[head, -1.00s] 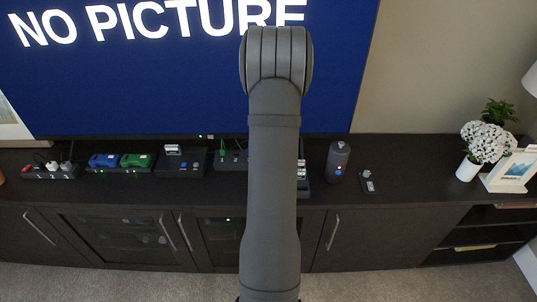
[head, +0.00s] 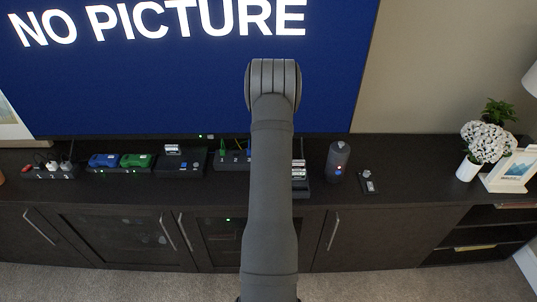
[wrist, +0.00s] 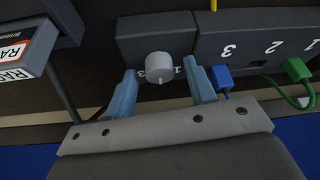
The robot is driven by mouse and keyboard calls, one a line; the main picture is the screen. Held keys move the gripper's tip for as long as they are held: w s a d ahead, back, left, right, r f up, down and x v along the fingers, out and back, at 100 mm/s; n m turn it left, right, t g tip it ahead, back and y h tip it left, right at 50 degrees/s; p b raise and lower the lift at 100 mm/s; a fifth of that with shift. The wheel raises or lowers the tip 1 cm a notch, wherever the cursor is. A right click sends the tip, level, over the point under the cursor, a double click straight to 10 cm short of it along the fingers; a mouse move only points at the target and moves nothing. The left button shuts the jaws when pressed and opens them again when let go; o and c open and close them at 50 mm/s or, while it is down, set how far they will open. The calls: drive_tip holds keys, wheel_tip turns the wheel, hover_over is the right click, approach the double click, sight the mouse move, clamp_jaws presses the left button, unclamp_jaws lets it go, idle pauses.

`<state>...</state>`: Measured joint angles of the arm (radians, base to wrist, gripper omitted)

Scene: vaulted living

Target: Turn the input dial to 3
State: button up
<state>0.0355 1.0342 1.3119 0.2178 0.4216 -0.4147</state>
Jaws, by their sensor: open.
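The input dial (wrist: 158,67) is a light grey round knob on a dark box in the wrist view. A numeral 1 shows on the box to its right; I cannot make out the dial's pointer. My gripper (wrist: 160,76) is open, with one blue finger on each side of the dial and visible gaps between. The dark input box (wrist: 250,45), marked 3, 2 and 1, adjoins on the right, with a blue plug (wrist: 222,77) at 3 and a green plug (wrist: 296,68) at 1. In the head view my arm hides the dial and gripper.
Boxes with a label reading "RAC" (wrist: 15,54) stand left of the dial in the wrist view. In the head view, a grey cylindrical speaker (head: 338,161) stands right of my arm. Blue and green cars (head: 120,160) sit left. The TV (head: 180,80) rises behind the cabinet.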

drive_tip(key=c, duration=1)
drive_tip(key=shift+o, duration=0.2)
drive_tip(key=shift+m, duration=0.3)
drive_tip(key=m+h, duration=0.1)
drive_tip(key=m, duration=0.2)
drive_tip(key=shift+a+m+h, duration=0.15)
drive_tip(key=shift+m+h, duration=0.15)
drive_tip(key=shift+a+m+h, duration=0.1)
drive_tip(key=shift+m+h, duration=0.7)
drive_tip(key=shift+m, duration=1.4)
drive_tip(key=shift+m+g, duration=0.3)
drive_tip(key=o, duration=1)
drive_tip(key=shift+c, duration=0.2)
